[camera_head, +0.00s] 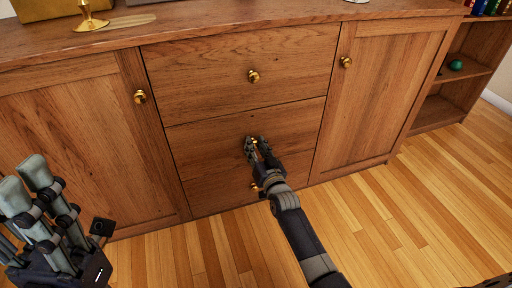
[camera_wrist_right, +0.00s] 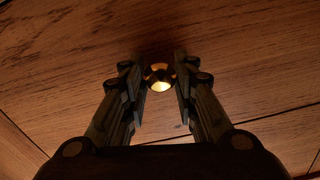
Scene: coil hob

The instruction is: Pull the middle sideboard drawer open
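The middle drawer (camera_head: 210,140) of the wooden sideboard looks shut, its front flush with the drawers above and below. Its round brass knob shows in the right wrist view (camera_wrist_right: 160,77), between the two fingers of my right gripper (camera_wrist_right: 159,88). In the head view my right gripper (camera_head: 257,143) is at the middle drawer front and mostly hides the knob. Its fingers stand apart on both sides of the knob, with a thin gap that makes a firm grip not visible. My left gripper (camera_head: 22,182) is open and empty at the lower left, away from the sideboard.
The top drawer (camera_head: 210,75) and the bottom drawer (camera_head: 215,195) have brass knobs too. Cabinet doors (camera_head: 75,130) stand on both sides. A brass candlestick (camera_head: 90,20) is on the top. An open shelf (camera_head: 450,95) is at the right. The wooden floor in front is clear.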

